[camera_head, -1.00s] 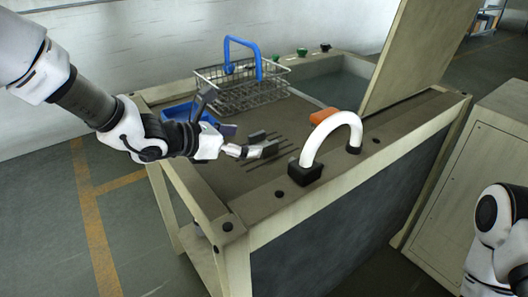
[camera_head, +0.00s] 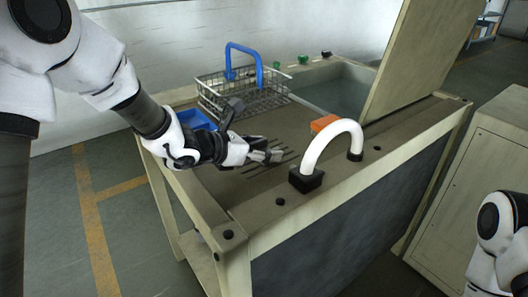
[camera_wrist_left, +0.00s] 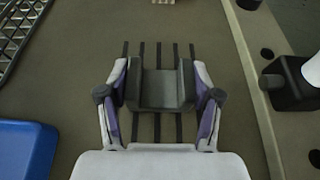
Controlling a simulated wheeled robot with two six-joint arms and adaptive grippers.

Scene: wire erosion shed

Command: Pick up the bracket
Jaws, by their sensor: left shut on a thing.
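The bracket (camera_wrist_left: 160,92) is a dark grey U-shaped piece with two upright sides, seen between the fingers in the left wrist view. My left gripper (camera_wrist_left: 160,98) is shut on it, one purple-padded finger against each outer side. In the head view my left gripper (camera_head: 272,156) is low over the slotted part of the bench top, and its hand and fingers mostly hide the bracket. I cannot tell whether the bracket still touches the surface. My right gripper is out of view.
A wire basket (camera_head: 243,96) with a blue handle stands behind, beside a blue tray (camera_head: 200,118). An orange block (camera_head: 324,122) and a white arched handle (camera_head: 332,140) are to the right. A raised lid (camera_head: 418,50) stands by the water basin (camera_head: 336,92).

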